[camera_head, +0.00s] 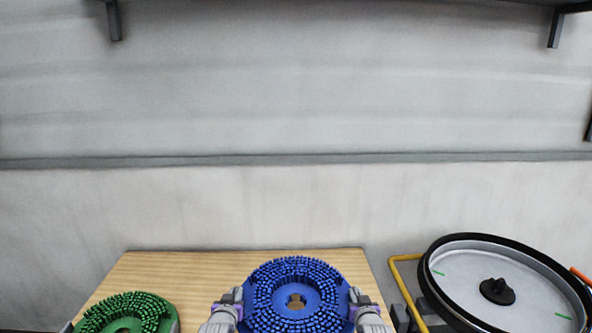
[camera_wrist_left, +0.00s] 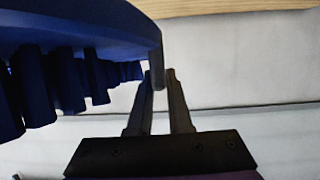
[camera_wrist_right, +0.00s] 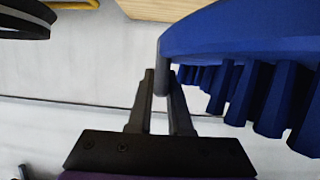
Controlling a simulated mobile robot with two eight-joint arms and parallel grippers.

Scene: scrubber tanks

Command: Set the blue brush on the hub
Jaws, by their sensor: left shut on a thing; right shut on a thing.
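The blue brush (camera_head: 296,271) is a round disc with bristles and a hole in its middle. It is held between my two grippers in front of the wooden table, bristles facing my head camera. My left gripper (camera_head: 231,302) is shut on its left rim; the left wrist view shows the fingers (camera_wrist_left: 160,84) at the brush edge (camera_wrist_left: 90,30). My right gripper (camera_head: 362,302) is shut on its right rim; the right wrist view shows the fingers (camera_wrist_right: 163,82) on the brush edge (camera_wrist_right: 230,32). The hub (camera_head: 497,291) is a black knob in the round pale housing at the right.
A green brush (camera_head: 122,312) lies at the left on the wooden table (camera_head: 200,265). The round housing has a raised black rim (camera_head: 440,243). A yellow bar (camera_head: 404,285) stands between table and housing. A grey wall (camera_head: 300,200) closes off the back.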

